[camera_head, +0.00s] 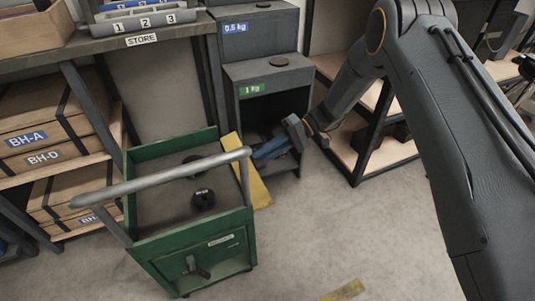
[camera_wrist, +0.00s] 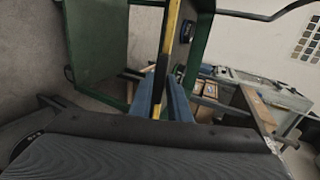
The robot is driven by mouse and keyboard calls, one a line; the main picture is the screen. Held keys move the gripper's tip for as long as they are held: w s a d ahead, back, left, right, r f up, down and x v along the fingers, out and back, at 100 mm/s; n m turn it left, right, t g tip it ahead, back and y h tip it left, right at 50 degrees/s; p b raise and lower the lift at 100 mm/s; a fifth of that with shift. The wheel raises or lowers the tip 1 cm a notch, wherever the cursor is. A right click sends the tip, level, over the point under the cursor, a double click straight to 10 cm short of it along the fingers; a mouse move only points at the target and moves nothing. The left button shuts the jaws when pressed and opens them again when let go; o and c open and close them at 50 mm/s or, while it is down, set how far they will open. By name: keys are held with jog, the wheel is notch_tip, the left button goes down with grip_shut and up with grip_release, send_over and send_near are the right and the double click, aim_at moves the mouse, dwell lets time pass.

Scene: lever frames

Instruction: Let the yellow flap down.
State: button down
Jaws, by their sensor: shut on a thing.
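The yellow flap (camera_head: 260,190) is a flat panel at the right side of the green cart (camera_head: 170,253). It is tilted beside the cart. In the wrist view the flap (camera_wrist: 171,40) shows nearly edge-on as a thin yellow and black strip. My gripper (camera_head: 258,158) reaches in from the right with blue fingers and is shut on the flap. In the wrist view the fingers (camera_wrist: 161,88) lie on both sides of the strip. The cart's handle bar crosses in front of part of the flap in the head view.
Black weights (camera_head: 203,200) lie in the cart's tray. Grey stands marked 1 kg (camera_head: 270,80) and 0.5 kg are behind. A shelf with wooden boxes (camera_head: 40,137) is at left. Another shelf (camera_head: 365,155) is behind my arm. The floor at front right is clear except for a yellow strip (camera_head: 343,291).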

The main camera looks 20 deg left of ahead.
jog(key=shift+s+f, duration=0.1)
jog(key=shift+f, duration=0.15)
jog(key=c, duration=1.7)
grip_release()
jog(key=shift+r, duration=0.1)
jog(key=shift+p+v, duration=0.4)
jog(key=shift+v, duration=3.55)
